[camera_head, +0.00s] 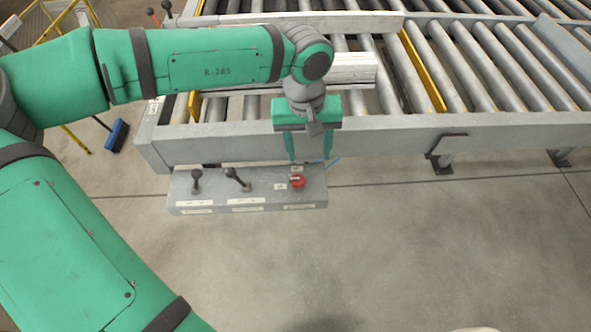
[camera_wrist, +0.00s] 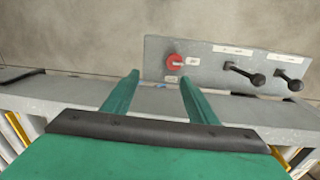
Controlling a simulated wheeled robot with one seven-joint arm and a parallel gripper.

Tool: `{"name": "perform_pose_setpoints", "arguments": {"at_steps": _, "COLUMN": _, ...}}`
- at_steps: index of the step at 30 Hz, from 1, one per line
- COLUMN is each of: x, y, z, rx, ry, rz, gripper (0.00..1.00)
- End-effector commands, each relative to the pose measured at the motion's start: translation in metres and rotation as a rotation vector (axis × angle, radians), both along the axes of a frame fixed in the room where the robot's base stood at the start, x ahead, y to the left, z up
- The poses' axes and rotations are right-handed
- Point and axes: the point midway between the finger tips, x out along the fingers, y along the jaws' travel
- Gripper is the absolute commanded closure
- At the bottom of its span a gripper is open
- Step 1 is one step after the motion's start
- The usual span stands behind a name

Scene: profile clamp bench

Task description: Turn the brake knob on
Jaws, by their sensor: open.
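The red knob (camera_head: 297,181) sits at the right end of a grey control box (camera_head: 258,197), with small white labels around it. It also shows in the wrist view (camera_wrist: 175,62), near the left end of the box (camera_wrist: 210,60). I take it to be the brake knob, but the labels are too small to read. My gripper (camera_head: 308,158) is open and empty, its two green fingers pointing down above and just behind the knob. In the wrist view the knob lies beyond the gap between the fingertips (camera_wrist: 158,74), apart from them.
Two black levers (camera_head: 196,179) (camera_head: 236,178) stand on the box left of the knob. A grey frame rail (camera_head: 400,140) of the roller conveyor (camera_head: 480,70) runs behind the box. A pale profile (camera_head: 345,72) lies on the rollers behind my gripper. The floor in front is clear.

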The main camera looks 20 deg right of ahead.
Motion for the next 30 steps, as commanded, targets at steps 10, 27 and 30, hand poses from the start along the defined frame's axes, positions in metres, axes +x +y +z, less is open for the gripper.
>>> {"name": "perform_pose_setpoints", "arguments": {"at_steps": 10, "x": 0.002, "y": 0.024, "z": -0.007, "rx": 0.083, "ry": 0.005, "rz": 0.056, "gripper": 0.47}}
{"name": "perform_pose_setpoints", "arguments": {"at_steps": 27, "x": 0.003, "y": 0.025, "z": -0.094, "rx": 0.079, "ry": 0.003, "rz": 0.058, "gripper": 0.47}}
{"name": "perform_pose_setpoints", "arguments": {"at_steps": 30, "x": 0.004, "y": 0.026, "z": -0.1, "rx": 0.079, "ry": 0.004, "rz": 0.06, "gripper": 0.47}}
